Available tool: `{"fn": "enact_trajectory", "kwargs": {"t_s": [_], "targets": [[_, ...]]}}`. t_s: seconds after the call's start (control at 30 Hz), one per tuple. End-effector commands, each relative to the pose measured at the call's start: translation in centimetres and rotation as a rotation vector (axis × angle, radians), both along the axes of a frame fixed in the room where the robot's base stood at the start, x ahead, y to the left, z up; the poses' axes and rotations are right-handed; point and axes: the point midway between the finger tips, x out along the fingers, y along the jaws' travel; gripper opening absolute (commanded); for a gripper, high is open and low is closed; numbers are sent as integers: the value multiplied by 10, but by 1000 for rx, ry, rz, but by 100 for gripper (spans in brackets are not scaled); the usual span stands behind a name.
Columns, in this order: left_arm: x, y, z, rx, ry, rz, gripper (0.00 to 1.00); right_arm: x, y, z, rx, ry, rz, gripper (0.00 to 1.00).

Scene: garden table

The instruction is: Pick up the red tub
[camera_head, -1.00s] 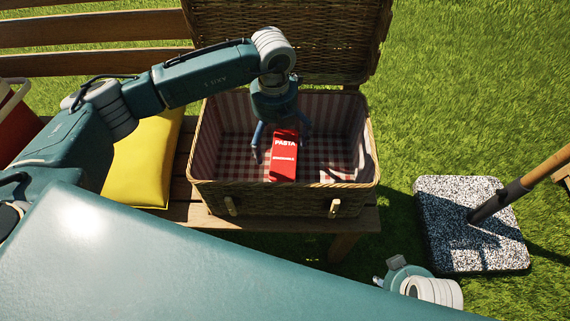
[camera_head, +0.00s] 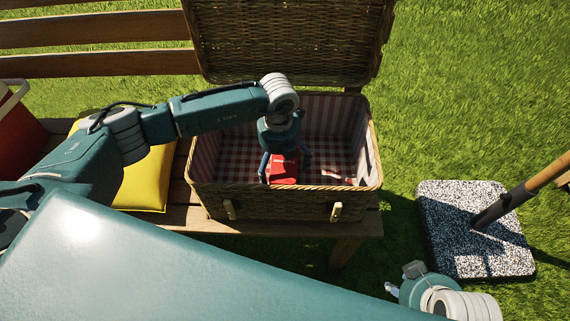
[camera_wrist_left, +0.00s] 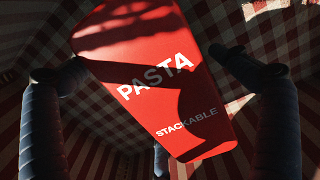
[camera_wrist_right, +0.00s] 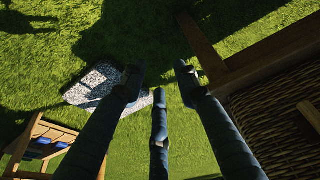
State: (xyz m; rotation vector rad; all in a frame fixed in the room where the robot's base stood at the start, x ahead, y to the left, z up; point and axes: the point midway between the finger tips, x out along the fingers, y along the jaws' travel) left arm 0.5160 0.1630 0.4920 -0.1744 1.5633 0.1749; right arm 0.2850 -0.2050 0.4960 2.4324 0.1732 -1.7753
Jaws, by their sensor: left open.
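The red tub (camera_head: 284,172) stands in the open wicker basket, on the red checked lining. Its top reads PASTA STACKABLE in the left wrist view (camera_wrist_left: 165,85), where it fills the middle. My left gripper (camera_head: 286,165) is open above it, with fingers on either side of the tub. In the left wrist view gaps show between the side fingers and the tub, so I see no grasp. The gripper hides the tub's far part in the head view. My right gripper (camera_head: 390,288) is empty at lower right, its fingertips (camera_wrist_right: 159,76) slightly apart over the grass.
A yellow cushion (camera_head: 150,180) and a red cooler (camera_head: 18,125) are on the bench at left. A speckled stone base (camera_head: 455,220) with a pole is at right.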

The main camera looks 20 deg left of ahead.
Motion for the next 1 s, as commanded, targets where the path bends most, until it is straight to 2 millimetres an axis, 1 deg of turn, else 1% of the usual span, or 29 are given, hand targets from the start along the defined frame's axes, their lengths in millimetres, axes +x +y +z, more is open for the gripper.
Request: {"fn": "enact_trajectory", "kwargs": {"t_s": [0.03, 0.07, 0.1, 0.17, 0.2, 0.37, 0.4, 0.43, 0.63, 0.77, 0.87, 0.9, 0.97, 1.0], "targets": [[0, 0, 0, 0, 0, 0, 99, 0, 0, 0, 0, 0, 0, 31], [0, 0, 0, 0, 0, 0, 97, 0, 0, 0, 0, 0, 0, 31], [0, 0, 0, 0, 0, 0, 89, 0, 0, 0, 0, 0, 0, 31], [0, 0, 0, 0, 0, 0, 77, 0, 0, 0, 0, 0, 0, 31], [0, 0, 0, 0, 0, 0, 69, 0, 0, 0, 0, 0, 0, 31], [0, 0, 0, 0, 0, 0, 37, 0, 0, 0, 0, 0, 0, 31], [0, 0, 0, 0, 0, 0, 29, 0, 0, 0, 0, 0, 0, 31], [1, -1, 2, -2, -2, 0, 27, 0, 0, 0, 0, 0, 0, 31], [1, -1, 2, -2, -3, 0, 27, 0, 0, 0, 0, 0, 0, 31], [1, -1, 7, -2, -3, 0, 27, 1, 0, 0, 0, -2, 0, 31], [2, -1, 16, -3, -4, 0, 27, 2, 0, -2, 0, -1, 0, 31], [2, -1, 22, -4, -5, 0, 27, 4, 0, -10, 0, 6, 1, 31], [2, -1, 33, -3, -6, 0, 27, 7, 1, -19, 0, 11, 1, 31], [3, -1, 41, -4, -7, 0, 27, 8, 2, -24, 0, 14, 1, 31]]}}
